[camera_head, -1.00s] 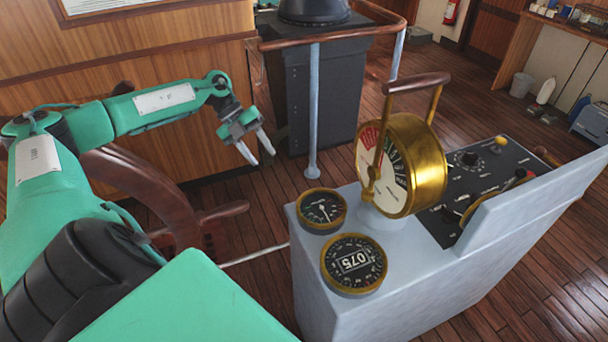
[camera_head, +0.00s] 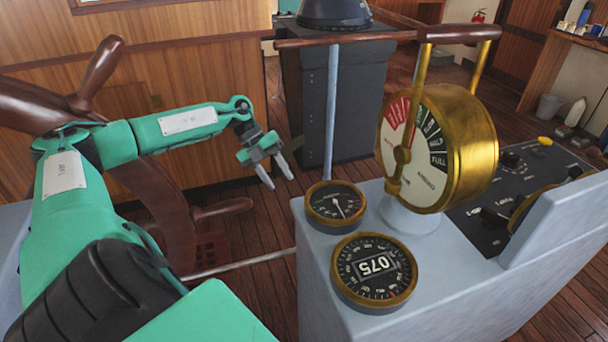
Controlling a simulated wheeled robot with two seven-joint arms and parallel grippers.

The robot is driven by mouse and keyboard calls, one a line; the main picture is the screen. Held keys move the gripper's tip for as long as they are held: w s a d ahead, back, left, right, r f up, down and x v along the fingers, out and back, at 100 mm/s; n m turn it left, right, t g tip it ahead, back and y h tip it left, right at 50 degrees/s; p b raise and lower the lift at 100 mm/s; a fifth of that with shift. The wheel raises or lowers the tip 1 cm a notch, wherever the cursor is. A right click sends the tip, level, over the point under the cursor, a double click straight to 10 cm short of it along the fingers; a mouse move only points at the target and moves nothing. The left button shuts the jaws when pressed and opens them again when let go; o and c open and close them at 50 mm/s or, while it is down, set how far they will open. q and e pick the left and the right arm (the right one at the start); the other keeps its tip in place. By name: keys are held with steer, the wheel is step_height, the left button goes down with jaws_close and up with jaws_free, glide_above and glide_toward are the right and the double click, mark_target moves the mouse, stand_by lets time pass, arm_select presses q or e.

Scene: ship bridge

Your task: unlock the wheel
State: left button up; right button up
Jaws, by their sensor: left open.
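The wooden ship's wheel (camera_head: 165,215) is at the left, dark reddish brown with turned handles. My left arm passes in front of it and hides much of it. A thin metal rod (camera_head: 240,262) runs from the wheel's lower part toward the grey console. My left gripper (camera_head: 279,177) is open and empty, pointing down and right. It is in the air right of the wheel and above and left of the console's gauges, touching nothing that I can see. No lock on the wheel can be made out. My right gripper is not in view.
The grey console (camera_head: 330,300) stands at the centre right with a small gauge (camera_head: 335,205), a 075 dial (camera_head: 374,270) and a brass telegraph (camera_head: 465,150). A dark pedestal (camera_head: 350,100) with a wooden rail (camera_head: 345,38) stands behind. Wooden floor is clear between wheel and pedestal.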

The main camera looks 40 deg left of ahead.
arm_select(q)
steer(key=p+x, duration=0.1)
steer(key=x, duration=1.3)
steer(key=shift+p, duration=0.3)
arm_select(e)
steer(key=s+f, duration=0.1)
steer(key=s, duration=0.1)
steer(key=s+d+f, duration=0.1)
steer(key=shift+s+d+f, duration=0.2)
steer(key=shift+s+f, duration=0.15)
arm_select(q)
jaws_close()
